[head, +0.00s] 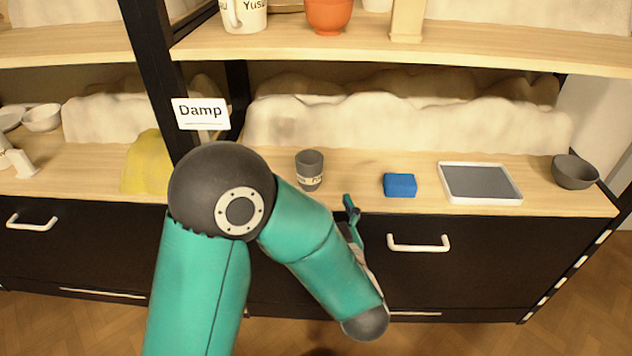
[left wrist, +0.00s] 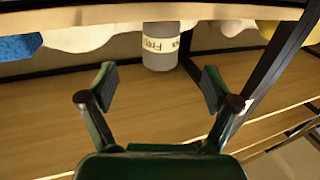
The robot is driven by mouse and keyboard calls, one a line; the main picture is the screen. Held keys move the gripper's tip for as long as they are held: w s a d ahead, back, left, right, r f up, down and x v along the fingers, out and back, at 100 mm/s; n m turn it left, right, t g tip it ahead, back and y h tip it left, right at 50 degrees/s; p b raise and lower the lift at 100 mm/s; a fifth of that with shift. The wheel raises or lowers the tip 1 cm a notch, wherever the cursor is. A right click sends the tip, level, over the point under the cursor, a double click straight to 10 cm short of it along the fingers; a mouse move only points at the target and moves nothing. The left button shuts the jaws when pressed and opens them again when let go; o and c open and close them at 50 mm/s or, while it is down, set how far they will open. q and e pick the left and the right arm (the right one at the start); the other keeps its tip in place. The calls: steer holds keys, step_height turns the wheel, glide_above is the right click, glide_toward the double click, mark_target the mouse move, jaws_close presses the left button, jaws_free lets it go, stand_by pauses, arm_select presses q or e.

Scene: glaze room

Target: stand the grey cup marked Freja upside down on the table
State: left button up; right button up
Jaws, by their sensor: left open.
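The grey cup (head: 309,171) stands on the wooden shelf surface, with a pale band of dark lettering round it. In the head view its dark mouth seems to face up and its body narrows downward. The left wrist view, which looks turned over, shows the cup (left wrist: 160,52) with a band beginning "Fre". My left gripper (head: 352,208) is at the shelf's front edge, right of the cup and nearer me, partly hidden by my forearm. In the left wrist view its open fingers (left wrist: 160,77) are empty, with the cup beyond the gap. My right gripper is out of view.
A blue block (head: 400,185), a white-rimmed grey tray (head: 480,183) and a dark bowl (head: 575,172) stand right of the cup. Pale lumpy forms (head: 400,125) line the back. A black post with a "Damp" sign (head: 201,113) stands left. An upper shelf (head: 480,45) overhangs.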

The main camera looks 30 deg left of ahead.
mark_target(313, 172)
arm_select(q)
steer(key=shift+p+x, duration=0.45)
steer(key=shift+x, duration=4.85)
steer(key=c, duration=1)
steer(key=shift+c, duration=0.9)
steer(key=shift+d+r+p, duration=0.1)
steer(key=shift+r+p, duration=0.85)
steer(key=shift+r, duration=0.3)
steer(key=b+v, duration=0.1)
steer(key=v, duration=1.3)
steer(key=shift+s+b, duration=0.2)
steer(key=shift+b, duration=0.1)
